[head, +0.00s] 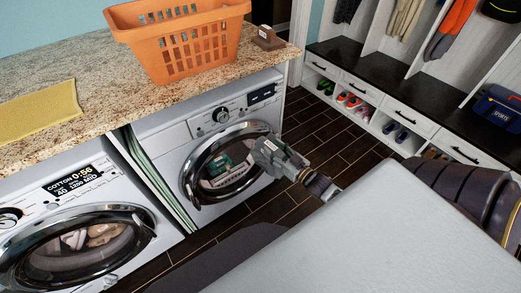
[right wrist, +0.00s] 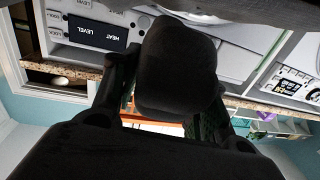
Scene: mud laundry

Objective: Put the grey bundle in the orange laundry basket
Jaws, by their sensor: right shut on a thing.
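The orange laundry basket (head: 180,48) stands upright on the granite counter (head: 100,118) at the back in the head view, and a strip of it shows in the right wrist view (right wrist: 165,119). My right gripper (head: 286,157) is shut on the grey bundle (head: 266,150), which has a small white label. It holds the bundle in front of the right machine's round door, below counter height. In the right wrist view the bundle (right wrist: 176,68) shows dark and rounded between the two fingers. My left gripper is not in view.
The right machine (head: 168,133) and the left machine (head: 45,197) stand under the counter. A yellow cloth (head: 40,103) and a brown labelled item (head: 267,38) lie on the counter, either side of the basket. A bench with cubbies (head: 395,92) stands right.

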